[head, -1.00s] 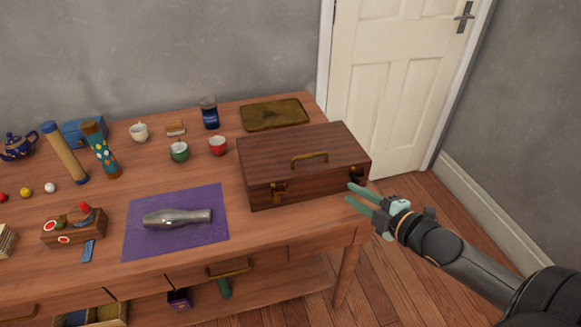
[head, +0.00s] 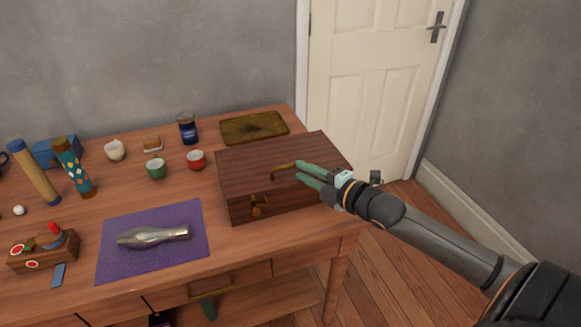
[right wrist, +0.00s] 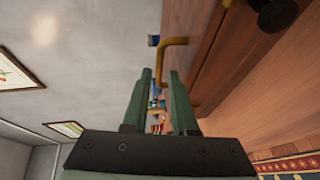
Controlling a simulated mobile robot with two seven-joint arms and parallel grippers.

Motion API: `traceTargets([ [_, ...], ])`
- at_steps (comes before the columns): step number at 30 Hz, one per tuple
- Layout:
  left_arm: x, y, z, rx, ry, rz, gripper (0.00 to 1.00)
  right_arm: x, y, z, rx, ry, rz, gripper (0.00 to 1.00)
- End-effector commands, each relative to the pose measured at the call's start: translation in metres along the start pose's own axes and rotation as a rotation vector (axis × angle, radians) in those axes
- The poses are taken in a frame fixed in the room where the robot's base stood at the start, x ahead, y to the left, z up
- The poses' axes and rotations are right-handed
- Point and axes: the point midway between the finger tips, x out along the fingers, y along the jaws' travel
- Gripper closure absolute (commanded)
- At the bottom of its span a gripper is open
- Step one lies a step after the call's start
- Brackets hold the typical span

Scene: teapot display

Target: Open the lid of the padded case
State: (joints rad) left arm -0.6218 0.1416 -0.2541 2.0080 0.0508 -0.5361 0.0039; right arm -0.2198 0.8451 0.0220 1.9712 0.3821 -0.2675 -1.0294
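The padded case is a brown wooden box (head: 245,175) at the right end of the table, with its lid shut. A brass handle (head: 283,170) is on the lid, and it also shows in the right wrist view (right wrist: 175,41). A brass clasp (head: 258,206) is on the front at left; my right gripper hides the front right corner. My right gripper (head: 298,171) is open and empty, over the right part of the lid, its fingertips close to the handle. In the right wrist view the handle lies just beyond the fingertips. My left gripper is not in view.
A silver vase-like object (head: 153,236) lies on a purple cloth (head: 115,262) left of the case. Floor is free right of the table.

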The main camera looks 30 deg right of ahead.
Motion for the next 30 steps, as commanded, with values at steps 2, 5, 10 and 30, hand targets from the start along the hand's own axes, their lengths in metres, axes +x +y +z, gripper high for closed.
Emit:
traceTargets([
  [2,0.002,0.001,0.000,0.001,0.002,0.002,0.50,0.011,0.001,0.000,0.002,-0.001,0.004,0.74],
  [5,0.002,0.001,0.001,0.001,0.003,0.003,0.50,0.023,0.001,0.000,0.002,-0.001,0.003,0.74],
  [10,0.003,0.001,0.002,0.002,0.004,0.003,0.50,0.040,0.000,0.000,0.002,-0.001,0.002,0.74],
  [30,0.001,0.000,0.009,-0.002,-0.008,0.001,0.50,0.052,0.000,0.000,0.001,0.000,-0.001,0.90],
])
